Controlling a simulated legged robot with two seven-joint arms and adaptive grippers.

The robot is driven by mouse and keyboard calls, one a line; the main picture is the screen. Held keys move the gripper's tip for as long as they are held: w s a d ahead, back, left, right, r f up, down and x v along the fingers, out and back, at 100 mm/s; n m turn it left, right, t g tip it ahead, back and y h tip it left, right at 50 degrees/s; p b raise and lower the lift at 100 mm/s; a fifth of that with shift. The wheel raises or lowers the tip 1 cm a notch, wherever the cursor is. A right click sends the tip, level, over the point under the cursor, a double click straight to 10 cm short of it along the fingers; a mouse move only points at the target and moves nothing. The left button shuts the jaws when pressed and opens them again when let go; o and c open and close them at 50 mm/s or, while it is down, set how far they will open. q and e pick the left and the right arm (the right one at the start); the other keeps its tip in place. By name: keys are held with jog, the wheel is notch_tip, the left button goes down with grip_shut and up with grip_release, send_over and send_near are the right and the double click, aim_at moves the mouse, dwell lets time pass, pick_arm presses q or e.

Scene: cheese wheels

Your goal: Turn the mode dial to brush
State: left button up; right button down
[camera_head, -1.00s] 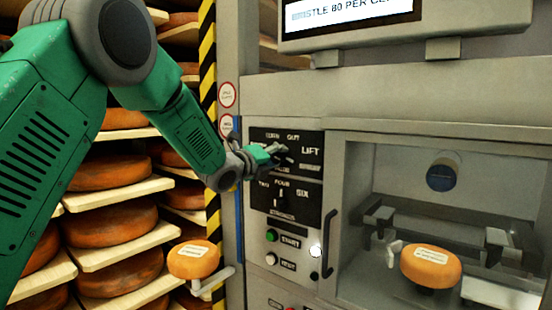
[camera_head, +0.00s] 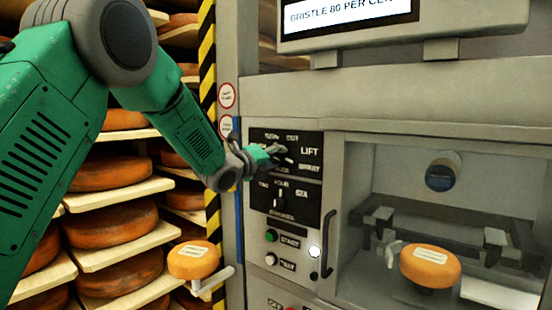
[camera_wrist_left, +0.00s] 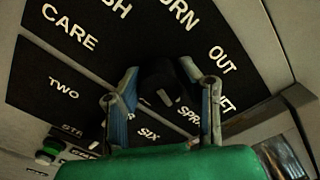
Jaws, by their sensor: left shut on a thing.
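The mode dial (camera_wrist_left: 160,78) is a dark knob on the upper black panel, with a small white mark on it. Labels such as TURN, OUT, SPRAY and CARE surround it, and one label ending in SH is cut off in the left wrist view. My left gripper (camera_wrist_left: 162,98) has its two fingers on either side of the knob and is shut on it. In the head view the left gripper (camera_head: 278,151) reaches the panel (camera_head: 258,136) and hides most of the dial. I cannot tell which label the mark points to. My right gripper is not in view.
Below is a second dial (camera_head: 280,199) with TWO, FOUR and SIX, then START and another button. A dark handle (camera_head: 328,245) stands to the right, beside a bay with a cheese wheel (camera_head: 430,268). Shelves of cheese fill the left.

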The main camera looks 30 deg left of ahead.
pick_arm(q)
jog(key=shift+f, duration=0.2)
jog(key=o, duration=1.1)
jog(key=shift+w+f, duration=0.1)
jog(key=shift+w, duration=0.2)
jog(key=shift+s, duration=0.1)
jog(key=shift+s+r, duration=0.1)
jog(key=shift+r, duration=0.1)
jog(key=shift+s, duration=0.15)
jog(key=s, duration=0.7)
jog(key=s+a, duration=0.1)
jog(key=s, duration=0.3)
jog(key=shift+s+f, duration=0.1)
jog(key=shift+s, duration=0.15)
